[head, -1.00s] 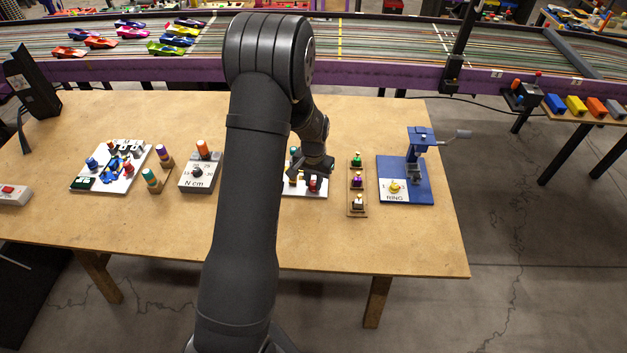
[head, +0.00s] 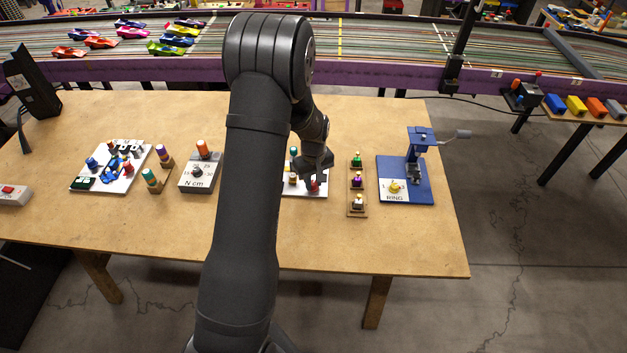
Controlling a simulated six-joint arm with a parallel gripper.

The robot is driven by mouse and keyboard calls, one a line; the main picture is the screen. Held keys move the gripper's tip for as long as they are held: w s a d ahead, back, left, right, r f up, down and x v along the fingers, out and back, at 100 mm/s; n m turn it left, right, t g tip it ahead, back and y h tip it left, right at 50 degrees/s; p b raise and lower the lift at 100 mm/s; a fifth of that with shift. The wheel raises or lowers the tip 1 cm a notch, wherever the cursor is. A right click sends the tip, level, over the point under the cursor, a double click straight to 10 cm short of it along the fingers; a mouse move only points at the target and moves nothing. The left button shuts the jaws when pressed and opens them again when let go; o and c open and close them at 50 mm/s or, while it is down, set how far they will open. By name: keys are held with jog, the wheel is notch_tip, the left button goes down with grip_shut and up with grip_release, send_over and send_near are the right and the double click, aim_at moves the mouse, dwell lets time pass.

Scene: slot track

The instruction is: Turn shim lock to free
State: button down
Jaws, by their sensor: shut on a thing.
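A white plate (head: 297,194) lies on the table just right of my arm, which covers its left part. It carries a teal-topped post (head: 294,152) at the back, a tan-yellow knob (head: 292,179) and a red knob (head: 314,188) at the front right. My gripper (head: 315,177) is over this plate, its fingers pointing down, and is shut on the red knob. The fingers hide the top of the red knob. I cannot read any label that tells which part is the shim lock or which way it is turned.
To the right stand a wooden rack (head: 357,206) with green, purple and pale-topped pieces, and a blue press (head: 420,178) with a RING label. Left of my arm are a grey torque box (head: 197,182) and a white parts board (head: 104,181). The table front is clear.

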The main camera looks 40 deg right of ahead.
aim_at(313, 182)
jog(key=shift+n, duration=1.1)
jog(key=c, duration=1.2)
grip_release()
jog(key=shift+r, duration=0.1)
notch_tip(313, 182, up, 17)
jog(key=shift+r, duration=0.15)
notch_tip(313, 182, down, 18)
jog(key=shift+r, duration=0.25)
